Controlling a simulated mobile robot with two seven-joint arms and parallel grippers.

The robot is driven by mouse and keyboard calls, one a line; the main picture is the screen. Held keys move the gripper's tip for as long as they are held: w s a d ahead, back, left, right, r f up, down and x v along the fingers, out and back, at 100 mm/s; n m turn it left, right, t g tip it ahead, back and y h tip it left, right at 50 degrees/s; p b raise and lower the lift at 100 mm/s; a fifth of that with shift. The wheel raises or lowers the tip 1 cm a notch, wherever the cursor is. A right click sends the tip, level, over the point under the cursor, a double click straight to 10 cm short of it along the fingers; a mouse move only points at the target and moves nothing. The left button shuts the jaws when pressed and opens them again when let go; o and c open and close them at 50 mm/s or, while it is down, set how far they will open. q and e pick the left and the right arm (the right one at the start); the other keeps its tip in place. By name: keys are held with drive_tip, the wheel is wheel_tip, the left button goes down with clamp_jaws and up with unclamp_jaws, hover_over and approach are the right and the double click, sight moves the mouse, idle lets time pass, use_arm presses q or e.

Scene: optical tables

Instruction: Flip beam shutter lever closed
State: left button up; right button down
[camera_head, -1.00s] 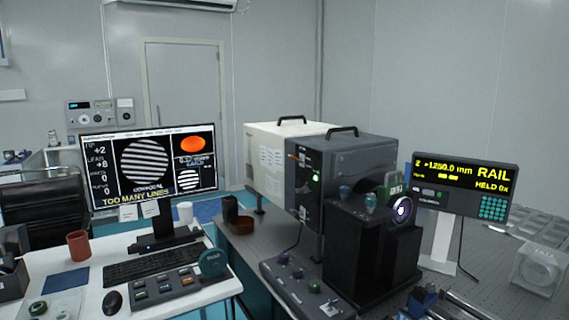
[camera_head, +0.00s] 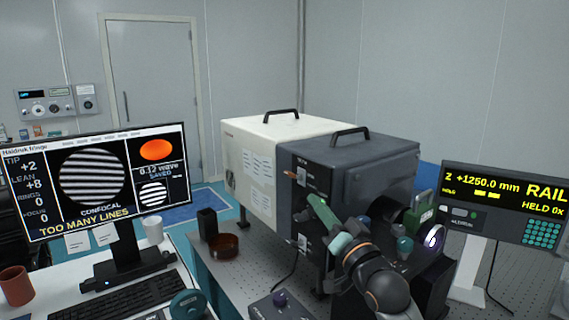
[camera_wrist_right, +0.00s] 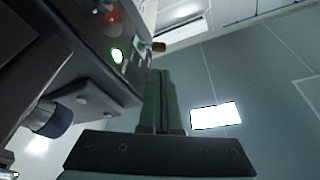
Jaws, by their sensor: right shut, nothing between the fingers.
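The dark grey box (camera_head: 372,162) on the optical table has a front panel with a small orange-tipped lever (camera_head: 289,174) beside a pale label. In the right wrist view the lever (camera_wrist_right: 158,46) sticks out sideways from the panel, its brown-orange tip just beyond my fingertips. A lit green indicator (camera_wrist_right: 117,55) sits on the panel near it. My right gripper (camera_head: 314,202) is shut and empty, its green fingers reaching up in front of the panel, below and right of the lever. I cannot tell if they touch the panel. My left gripper is out of view.
A cream box (camera_head: 252,150) adjoins the dark box. A black mount with a glowing lens (camera_head: 434,237) stands close to my right arm. A monitor (camera_head: 100,180) stands left, and a rail readout (camera_head: 505,205) right. A brown dish (camera_head: 224,246) lies on the table.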

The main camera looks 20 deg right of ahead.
sight(290, 174)
drive_tip(key=shift+w+r, duration=0.3)
drive_tip(key=shift+r, duration=0.25)
drive_tip(key=p+x, duration=0.1)
drive_tip(key=x, duration=0.9)
drive_tip(key=shift+p, duration=0.3)
